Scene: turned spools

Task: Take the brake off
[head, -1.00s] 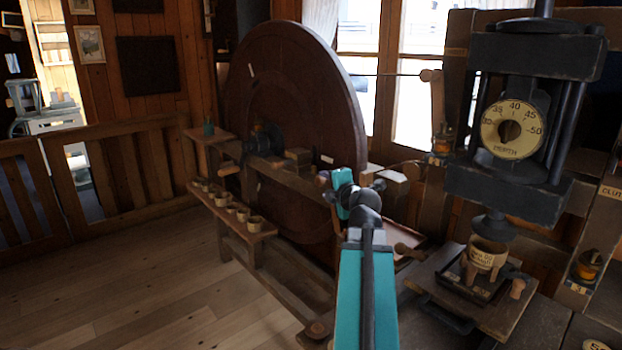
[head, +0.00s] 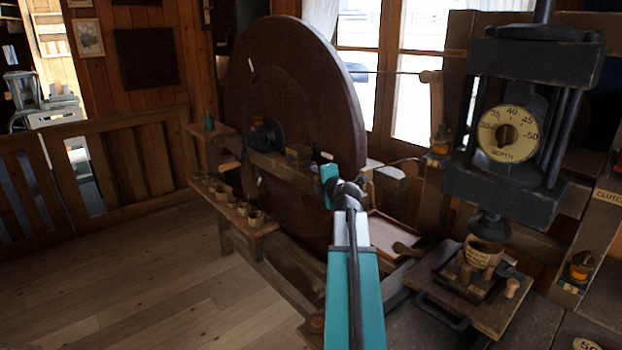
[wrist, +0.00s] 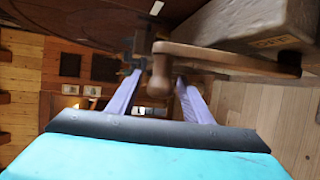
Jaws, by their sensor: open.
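In the wrist view, a wooden lever (wrist: 222,58) reaches left from a pivot at a weathered block (wrist: 250,20). A label on the block is too blurred to read surely. The lever's rounded knob (wrist: 160,76) lies between the two pale purple fingers of my gripper (wrist: 158,80). The fingers are apart, one on each side of the knob; I cannot tell if either touches it. In the head view, my teal arm reaches toward the large dark wheel (head: 290,120) and its wooden beam (head: 275,165). My fingers and the lever's knob are hidden there behind the arm.
Several small cups stand on a low shelf (head: 250,232) left of my arm. The floor (head: 150,280) at left is clear.

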